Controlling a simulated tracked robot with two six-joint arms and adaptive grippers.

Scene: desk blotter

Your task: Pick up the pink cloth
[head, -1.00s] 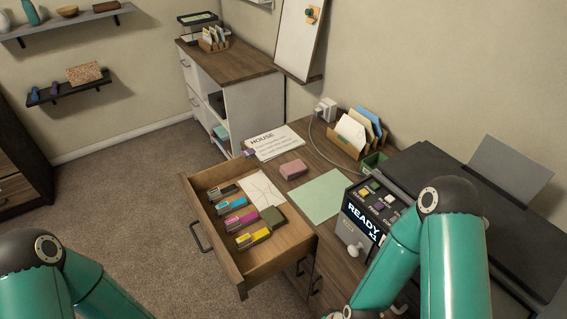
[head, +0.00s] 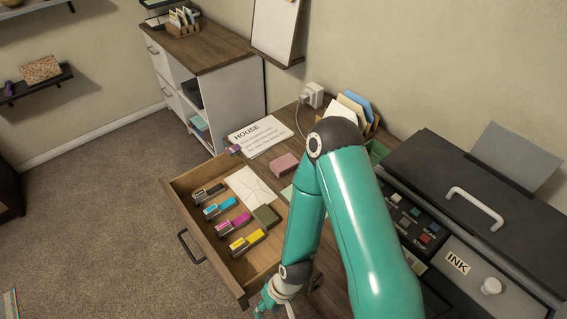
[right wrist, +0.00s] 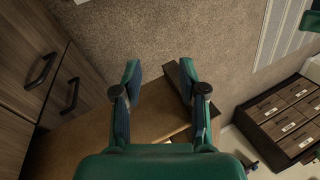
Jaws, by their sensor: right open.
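The pink cloth (head: 285,165) shows in the head view as a small folded, block-like pink piece. It lies flat on the desk, behind the open drawer and in front of the HOUSE sheet. My right gripper (head: 272,302) is low in the head view, beside the drawer's front right corner, well apart from the cloth and partly cut by the frame edge. In the right wrist view its two fingers (right wrist: 160,95) are spread, with nothing held between them. The cloth is not visible in that view. My left gripper is out of view.
The open drawer (head: 205,262) holds several coloured cartridges (head: 233,224), a white sheet (head: 250,188) and a dark olive block (head: 266,216). The HOUSE sheet (head: 259,138), a file holder with folders (head: 352,107) and a dark printer (head: 455,180) stand around. My right arm hides part of the desk.

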